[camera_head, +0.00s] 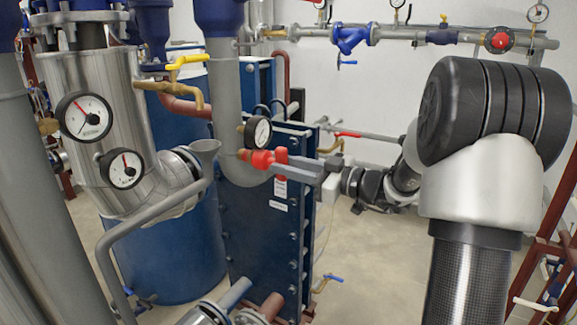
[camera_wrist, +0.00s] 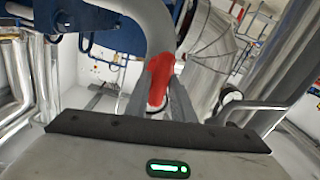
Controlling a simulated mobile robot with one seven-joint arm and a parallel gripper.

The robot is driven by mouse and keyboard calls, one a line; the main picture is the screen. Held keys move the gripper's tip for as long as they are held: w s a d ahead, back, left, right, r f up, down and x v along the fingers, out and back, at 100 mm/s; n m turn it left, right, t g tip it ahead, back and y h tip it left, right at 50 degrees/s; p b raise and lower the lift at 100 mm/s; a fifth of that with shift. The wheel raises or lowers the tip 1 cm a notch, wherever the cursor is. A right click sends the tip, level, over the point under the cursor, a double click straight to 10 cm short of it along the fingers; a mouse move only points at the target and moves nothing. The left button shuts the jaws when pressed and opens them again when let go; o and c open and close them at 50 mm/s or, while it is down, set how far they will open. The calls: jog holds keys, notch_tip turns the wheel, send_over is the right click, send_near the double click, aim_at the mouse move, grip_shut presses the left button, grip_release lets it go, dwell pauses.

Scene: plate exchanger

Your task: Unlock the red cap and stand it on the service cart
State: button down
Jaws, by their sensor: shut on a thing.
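The red cap (camera_head: 262,159) sits at the grey bent pipe in front of the blue plate exchanger. My gripper (camera_head: 284,165) reaches it from the right and is shut on it. In the wrist view the red cap (camera_wrist: 158,80) stands between the two grey fingers of my gripper (camera_wrist: 158,100), against the grey pipe. The fingers hide part of the cap, and I cannot tell whether it is locked. I cannot make out the service cart in either view.
The blue plate exchanger (camera_head: 258,240) stands just below the cap. A pressure gauge (camera_head: 258,132) and a brass valve with a yellow handle (camera_head: 185,62) are close by. A steel-clad pipe with gauges (camera_head: 120,150) stands at left. Open floor (camera_head: 375,260) shows at centre right.

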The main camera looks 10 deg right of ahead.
jog(key=shift+r, duration=0.1)
jog(key=v, duration=0.3)
jog(key=shift+s+d, duration=0.3)
dwell(0.3)
